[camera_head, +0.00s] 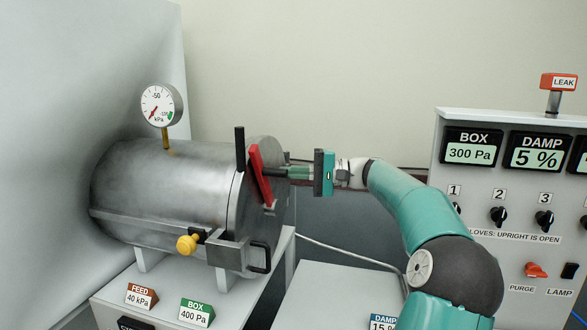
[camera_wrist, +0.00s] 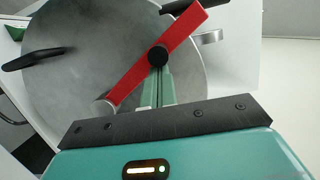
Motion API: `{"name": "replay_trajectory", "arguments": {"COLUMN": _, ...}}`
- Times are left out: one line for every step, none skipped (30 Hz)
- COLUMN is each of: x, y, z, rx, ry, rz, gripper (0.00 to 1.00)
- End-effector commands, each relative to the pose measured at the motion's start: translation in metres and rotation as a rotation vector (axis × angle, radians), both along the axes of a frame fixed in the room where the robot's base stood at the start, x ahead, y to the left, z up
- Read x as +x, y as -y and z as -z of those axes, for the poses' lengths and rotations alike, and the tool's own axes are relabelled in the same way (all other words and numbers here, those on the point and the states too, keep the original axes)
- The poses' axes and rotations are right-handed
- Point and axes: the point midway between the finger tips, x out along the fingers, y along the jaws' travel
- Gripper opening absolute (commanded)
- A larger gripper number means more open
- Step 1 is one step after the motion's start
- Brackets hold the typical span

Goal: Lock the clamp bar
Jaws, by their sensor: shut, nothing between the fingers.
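The red clamp bar (camera_head: 259,174) lies across the round end door (camera_head: 279,210) of the grey metal cylinder. In the wrist view the clamp bar (camera_wrist: 183,36) runs diagonally from lower left to upper right, with a black round knob (camera_wrist: 157,54) at its middle. Its lower end is by a metal stub (camera_wrist: 103,107); a metal catch (camera_wrist: 210,37) sits apart, below its upper end. My gripper (camera_head: 279,172) faces the door from the right, shut and empty. Its green fingertips (camera_wrist: 158,74) are just below the knob; I cannot tell if they touch.
A black upright lever (camera_head: 239,148) stands by the bar's top. A black door handle (camera_head: 260,257) and a yellow knob (camera_head: 187,244) are lower on the cylinder. A pressure gauge (camera_head: 161,105) rises above it. A control panel (camera_head: 474,211) stands at the right.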

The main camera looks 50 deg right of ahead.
Motion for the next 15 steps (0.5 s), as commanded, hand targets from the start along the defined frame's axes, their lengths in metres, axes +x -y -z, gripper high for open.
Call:
{"name": "replay_trajectory", "arguments": {"x": -0.003, "y": -0.006, "z": 0.002, "rx": -0.038, "ry": 0.016, "rz": -0.001, "gripper": 0.00}}
{"name": "replay_trajectory", "arguments": {"x": -0.005, "y": -0.009, "z": 0.003, "rx": -0.064, "ry": 0.029, "rz": -0.001, "gripper": 0.00}}
{"name": "replay_trajectory", "arguments": {"x": -0.007, "y": -0.013, "z": 0.006, "rx": -0.096, "ry": 0.045, "rz": -0.001, "gripper": 0.00}}
{"name": "replay_trajectory", "arguments": {"x": -0.008, "y": -0.017, "z": 0.007, "rx": -0.123, "ry": 0.059, "rz": -0.001, "gripper": 0.00}}
{"name": "replay_trajectory", "arguments": {"x": -0.010, "y": -0.020, "z": 0.009, "rx": -0.148, "ry": 0.072, "rz": -0.001, "gripper": 0.00}}
{"name": "replay_trajectory", "arguments": {"x": -0.012, "y": -0.023, "z": 0.012, "rx": -0.182, "ry": 0.088, "rz": -0.001, "gripper": 0.00}}
{"name": "replay_trajectory", "arguments": {"x": -0.013, "y": -0.026, "z": 0.014, "rx": -0.207, "ry": 0.101, "rz": 0.000, "gripper": 0.00}}
{"name": "replay_trajectory", "arguments": {"x": -0.015, "y": -0.029, "z": 0.016, "rx": -0.231, "ry": 0.114, "rz": -0.001, "gripper": 0.00}}
{"name": "replay_trajectory", "arguments": {"x": -0.016, "y": -0.033, "z": 0.019, "rx": -0.266, "ry": 0.133, "rz": -0.001, "gripper": 0.00}}
{"name": "replay_trajectory", "arguments": {"x": -0.018, "y": -0.035, "z": 0.022, "rx": -0.290, "ry": 0.145, "rz": -0.001, "gripper": 0.00}}
{"name": "replay_trajectory", "arguments": {"x": -0.019, "y": -0.038, "z": 0.024, "rx": -0.316, "ry": 0.159, "rz": 0.000, "gripper": 0.00}}
{"name": "replay_trajectory", "arguments": {"x": -0.021, "y": -0.041, "z": 0.028, "rx": -0.350, "ry": 0.176, "rz": -0.001, "gripper": 0.00}}
{"name": "replay_trajectory", "arguments": {"x": -0.022, "y": -0.044, "z": 0.030, "rx": -0.375, "ry": 0.190, "rz": -0.001, "gripper": 0.00}}
{"name": "replay_trajectory", "arguments": {"x": -0.023, "y": -0.046, "z": 0.033, "rx": -0.401, "ry": 0.202, "rz": -0.001, "gripper": 0.00}}
{"name": "replay_trajectory", "arguments": {"x": -0.025, "y": -0.049, "z": 0.037, "rx": -0.433, "ry": 0.219, "rz": -0.002, "gripper": 0.00}}
